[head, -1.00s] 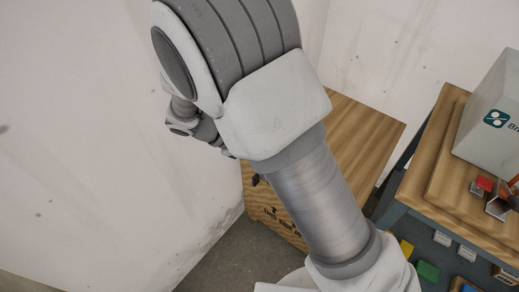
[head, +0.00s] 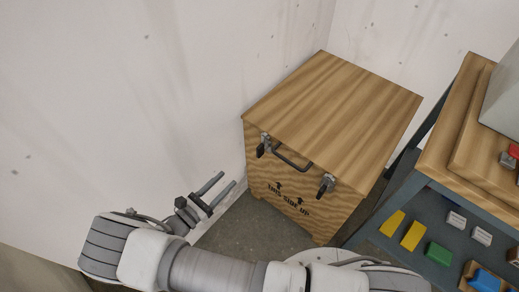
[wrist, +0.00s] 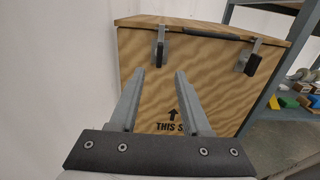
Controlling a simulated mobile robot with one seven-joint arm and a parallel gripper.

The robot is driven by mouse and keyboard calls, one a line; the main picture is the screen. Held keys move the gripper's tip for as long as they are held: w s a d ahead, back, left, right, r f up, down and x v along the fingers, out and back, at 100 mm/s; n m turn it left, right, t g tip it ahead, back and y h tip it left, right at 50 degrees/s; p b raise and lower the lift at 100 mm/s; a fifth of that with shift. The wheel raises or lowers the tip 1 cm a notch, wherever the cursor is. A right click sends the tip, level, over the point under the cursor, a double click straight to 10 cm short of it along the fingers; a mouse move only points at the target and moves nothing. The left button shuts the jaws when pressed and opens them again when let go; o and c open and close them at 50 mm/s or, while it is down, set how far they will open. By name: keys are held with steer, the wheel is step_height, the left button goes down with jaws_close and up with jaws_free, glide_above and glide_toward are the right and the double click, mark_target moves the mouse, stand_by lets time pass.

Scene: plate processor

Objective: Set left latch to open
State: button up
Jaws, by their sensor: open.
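A wooden crate (head: 330,110) with a striped lid stands in the corner. Its left latch (head: 264,145) and right latch (head: 326,185) are dark metal pieces on the front face, with a dark handle (head: 291,160) between them. In the wrist view, the left latch (wrist: 161,48) and right latch (wrist: 247,60) hang down from the lid's front edge. My gripper (head: 226,183) is open and empty, left of the crate's front face and apart from it. In the wrist view, my gripper (wrist: 165,78) points at the crate front, its fingertips below the left latch.
A workbench (head: 440,160) with a lower shelf of coloured blocks stands to the right of the crate. White walls (head: 130,90) close in at the left and back. Bare floor (head: 240,225) lies in front of the crate.

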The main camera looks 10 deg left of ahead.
mark_target(257, 150)
steer(key=b+x, duration=0.2)
steer(key=x, duration=1.5)
steer(key=shift+w+d+b, duration=0.1)
steer(key=shift+d+b, duration=0.05)
steer(key=shift+b, duration=0.25)
jaws_close()
